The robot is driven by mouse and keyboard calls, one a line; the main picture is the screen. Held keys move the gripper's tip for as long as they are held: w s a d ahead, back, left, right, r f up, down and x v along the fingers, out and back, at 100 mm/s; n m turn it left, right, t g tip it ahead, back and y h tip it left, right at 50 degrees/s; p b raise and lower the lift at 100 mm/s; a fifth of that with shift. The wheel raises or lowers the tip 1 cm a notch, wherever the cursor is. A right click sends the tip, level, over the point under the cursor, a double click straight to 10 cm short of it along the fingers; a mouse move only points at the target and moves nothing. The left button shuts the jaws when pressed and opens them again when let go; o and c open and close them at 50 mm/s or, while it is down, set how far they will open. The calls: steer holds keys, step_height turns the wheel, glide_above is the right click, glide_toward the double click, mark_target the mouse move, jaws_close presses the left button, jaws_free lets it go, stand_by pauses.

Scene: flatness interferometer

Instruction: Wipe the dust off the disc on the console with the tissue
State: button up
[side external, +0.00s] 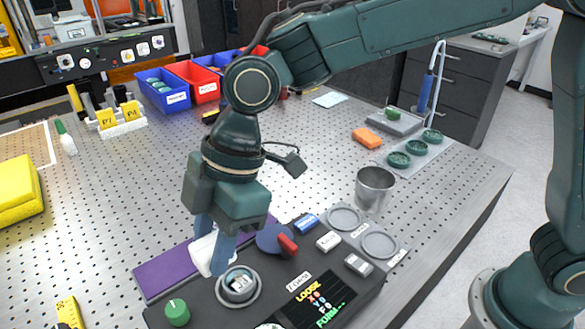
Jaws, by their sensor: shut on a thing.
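My gripper (213,248) points down over the dark console (205,316) and is shut on the white tissue (203,252). The tissue hangs between its blue-grey fingers, partly hidden by the front finger. A round grey holder (239,288) is set in the console just below and right of the fingertips, with a small light disc-like piece (240,282) in it. I cannot tell whether the tissue touches the holder, and dust is too small to make out.
A purple mat (155,274) lies behind the console. The console carries a green knob (177,312), a lit display (318,302) and a blue round part with a red block (287,244). A grey two-well tray (397,257) and metal cup (374,187) stand to the right.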

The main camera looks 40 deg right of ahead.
mark_target(227, 289)
steer(key=shift+f, duration=3.45)
steer(key=shift+d+f, duration=0.25)
steer(key=shift+f, duration=0.05)
steer(key=shift+w+d, duration=0.15)
steer(key=shift+d, duration=1)
steer(key=shift+w+d, duration=0.1)
steer(key=shift+d, duration=1.05)
steer(key=shift+s+a, duration=0.15)
steer(key=shift+a, duration=1.05)
steer(key=shift+s+a, duration=0.1)
steer(key=shift+a, duration=1.05)
steer(key=shift+a+r, duration=0.15)
steer(key=shift+a, duration=0.1)
steer(key=shift+d+r, duration=0.1)
steer(key=shift+r, duration=3.75)
